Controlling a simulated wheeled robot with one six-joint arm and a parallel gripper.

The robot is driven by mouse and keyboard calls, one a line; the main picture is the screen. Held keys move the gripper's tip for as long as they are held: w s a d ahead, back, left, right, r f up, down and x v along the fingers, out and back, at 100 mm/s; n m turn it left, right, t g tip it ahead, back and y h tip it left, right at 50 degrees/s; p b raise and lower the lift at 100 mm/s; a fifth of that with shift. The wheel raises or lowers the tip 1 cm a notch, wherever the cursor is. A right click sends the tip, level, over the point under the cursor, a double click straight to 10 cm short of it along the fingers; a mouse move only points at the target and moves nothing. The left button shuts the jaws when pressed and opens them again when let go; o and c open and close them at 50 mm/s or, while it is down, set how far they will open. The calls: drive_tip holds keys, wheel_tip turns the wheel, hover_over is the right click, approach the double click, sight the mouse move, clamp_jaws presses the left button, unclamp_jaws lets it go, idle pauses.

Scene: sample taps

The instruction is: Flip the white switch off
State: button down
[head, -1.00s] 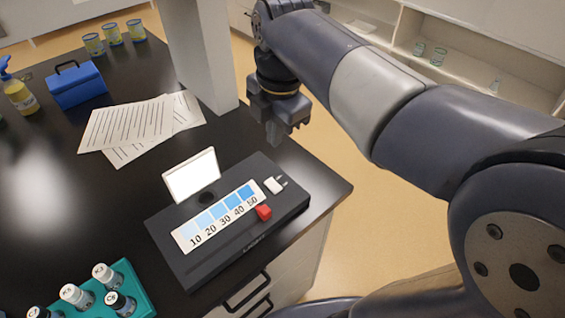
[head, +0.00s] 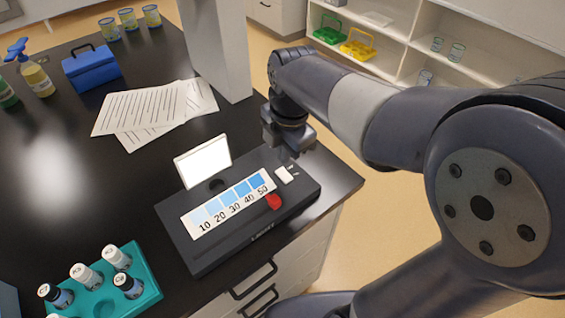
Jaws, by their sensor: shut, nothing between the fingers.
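The white switch (head: 285,174) sits at the right end of a dark grey device (head: 215,247), beside a strip of blue shades marked 10 to 50 (head: 229,203). A red switch (head: 273,201) is just in front of it. A white screen (head: 203,161) stands at the device's back. My gripper (head: 289,157) is shut and empty, pointing down just behind the white switch. I cannot tell whether its tips touch the switch. The exact tilt of the switch is too small to tell.
A teal rack (head: 147,297) with several bottles stands at the front left. A white pillar (head: 217,50) rises behind my gripper. Papers (head: 155,113), a blue box (head: 91,68) and a spray bottle (head: 37,79) lie farther back. The bench's right edge is close to the device.

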sight(286, 176)
drive_tip(key=shift+w+a+f, duration=0.1)
drive_tip(key=shift+f, duration=1)
drive_tip(key=shift+w+a+f, duration=0.1)
drive_tip(key=shift+f, duration=0.95)
drive_tip(key=shift+f, duration=0.25)
drive_tip(key=shift+s+d+f, duration=0.1)
drive_tip(key=shift+s+d, duration=0.35)
drive_tip(key=shift+s, duration=0.25)
drive_tip(key=shift+r, duration=0.2)
